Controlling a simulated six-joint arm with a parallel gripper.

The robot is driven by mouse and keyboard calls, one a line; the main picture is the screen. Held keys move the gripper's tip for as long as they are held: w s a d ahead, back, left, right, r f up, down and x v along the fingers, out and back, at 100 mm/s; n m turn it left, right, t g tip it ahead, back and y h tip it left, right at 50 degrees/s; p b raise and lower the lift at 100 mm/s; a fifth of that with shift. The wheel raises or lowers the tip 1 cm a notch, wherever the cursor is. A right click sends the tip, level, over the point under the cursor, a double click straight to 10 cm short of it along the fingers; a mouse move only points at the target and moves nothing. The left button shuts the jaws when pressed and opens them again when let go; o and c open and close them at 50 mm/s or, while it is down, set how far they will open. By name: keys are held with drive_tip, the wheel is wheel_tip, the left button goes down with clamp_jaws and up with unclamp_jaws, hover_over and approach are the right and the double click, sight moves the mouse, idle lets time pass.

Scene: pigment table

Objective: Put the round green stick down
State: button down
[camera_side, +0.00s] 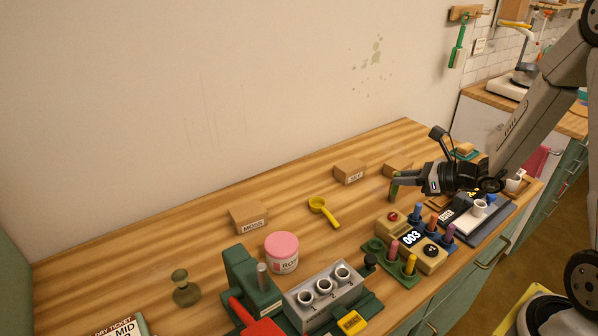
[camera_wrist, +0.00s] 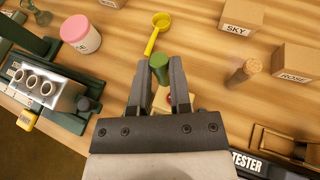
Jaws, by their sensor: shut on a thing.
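My gripper (camera_side: 397,187) reaches in from the right, low over the right part of the wooden table. It is shut on the round green stick (camera_side: 394,190), which hangs roughly upright. In the wrist view the stick's round green end (camera_wrist: 159,62) shows between the two fingertips (camera_wrist: 160,76). Whether its lower end touches the table cannot be told.
A yellow scoop (camera_side: 322,209) lies left of the gripper. Boxes marked MOSS (camera_side: 248,218) and SKY (camera_side: 349,171) stand behind. A pink-lidded jar (camera_side: 282,254), a three-hole block (camera_side: 325,291) and a yellow device reading 003 (camera_side: 412,239) stand nearer. Bare wood surrounds the scoop.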

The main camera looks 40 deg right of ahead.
drive_tip(key=shift+d, duration=0.2)
drive_tip(key=shift+w, duration=0.1)
drive_tip(key=shift+w+d+f, duration=0.4)
drive_tip(key=shift+w+f, duration=1.15)
drive_tip(key=shift+w, duration=0.65)
drive_tip(key=shift+w+d+f, duration=0.45)
drive_tip(key=shift+w+f, duration=1.1)
drive_tip(key=shift+w, duration=0.6)
drive_tip(key=shift+w+d+f, duration=0.4)
drive_tip(key=shift+w+f, duration=1.15)
drive_tip(key=shift+w, duration=0.65)
drive_tip(key=shift+w+f, duration=0.3)
drive_tip(key=shift+f, duration=1.5)
drive_tip(key=shift+f, duration=0.15)
